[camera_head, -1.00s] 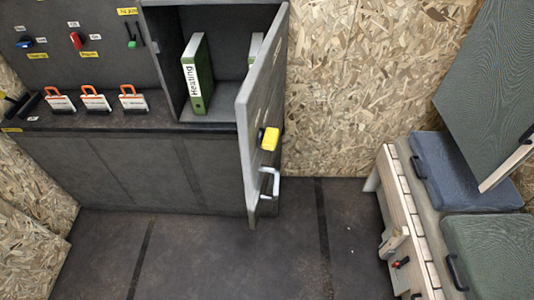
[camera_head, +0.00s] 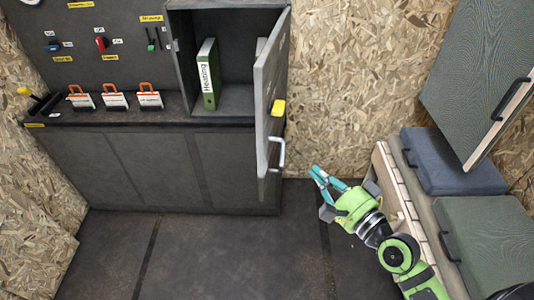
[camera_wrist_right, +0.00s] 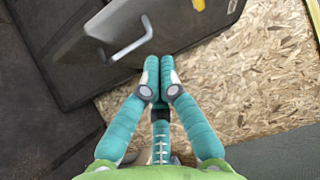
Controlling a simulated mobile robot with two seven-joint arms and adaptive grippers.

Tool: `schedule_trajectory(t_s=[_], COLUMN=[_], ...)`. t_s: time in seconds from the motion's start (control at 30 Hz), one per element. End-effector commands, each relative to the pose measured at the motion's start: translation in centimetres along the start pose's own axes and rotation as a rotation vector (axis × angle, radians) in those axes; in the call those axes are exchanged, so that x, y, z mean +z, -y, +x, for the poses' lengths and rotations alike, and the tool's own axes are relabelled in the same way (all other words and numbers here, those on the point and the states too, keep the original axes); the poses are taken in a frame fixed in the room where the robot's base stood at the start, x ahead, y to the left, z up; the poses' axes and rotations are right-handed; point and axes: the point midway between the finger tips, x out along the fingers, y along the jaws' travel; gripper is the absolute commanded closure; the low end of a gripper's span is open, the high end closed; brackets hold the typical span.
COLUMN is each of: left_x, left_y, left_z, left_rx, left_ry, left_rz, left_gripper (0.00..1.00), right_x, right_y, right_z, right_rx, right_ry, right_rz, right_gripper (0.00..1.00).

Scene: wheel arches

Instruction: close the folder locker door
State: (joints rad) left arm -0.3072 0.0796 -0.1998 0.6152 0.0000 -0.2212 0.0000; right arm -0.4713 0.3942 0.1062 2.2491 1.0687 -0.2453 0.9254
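The folder locker door (camera_head: 266,85) is a grey panel, standing open and swung out from the locker (camera_head: 182,60). It carries a yellow part (camera_head: 278,107) and a pale bar handle (camera_head: 279,154) near its bottom. Inside the locker stands a green folder (camera_head: 209,78) labelled Heating; another is mostly hidden by the door. My right gripper (camera_head: 319,173) is right of the handle and slightly lower in the head view, apart from it. In the right wrist view its teal fingers (camera_wrist_right: 159,78) meet with nothing between them; the handle (camera_wrist_right: 124,47) is beyond them, up and left. My left gripper is not in view.
A dark counter (camera_head: 135,122) holds several white-and-orange items below the locker's left side. A bench with cushions (camera_head: 450,165) and an angled grey-green panel (camera_head: 475,70) stand at the right. The dark floor (camera_head: 230,250) in front of the counter is clear.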

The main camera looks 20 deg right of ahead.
Motion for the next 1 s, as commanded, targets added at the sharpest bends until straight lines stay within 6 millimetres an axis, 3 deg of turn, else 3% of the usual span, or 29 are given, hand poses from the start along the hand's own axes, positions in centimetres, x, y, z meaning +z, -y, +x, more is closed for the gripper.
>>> schedule_trajectory(t_s=[0.27, 0.6, 0.8, 1.0], left_x=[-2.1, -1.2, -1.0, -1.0], left_y=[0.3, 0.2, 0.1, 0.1], left_z=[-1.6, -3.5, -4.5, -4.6], left_rx=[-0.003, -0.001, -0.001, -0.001], left_ry=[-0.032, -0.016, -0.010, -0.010], left_rz=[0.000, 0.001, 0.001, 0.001], left_gripper=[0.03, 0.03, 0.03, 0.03], right_x=[-0.1, 0.5, 2.3, 2.8], right_y=[0.6, 0.5, 0.2, 0.1], right_z=[3.7, 10.6, 12.2, 12.7], right_rx=[-0.006, -0.002, 0.000, -0.001], right_ry=[-0.002, 0.001, -0.001, -0.001], right_rz=[0.002, 0.003, 0.001, -0.002], right_gripper=[1.00, 1.00, 1.00, 1.00])
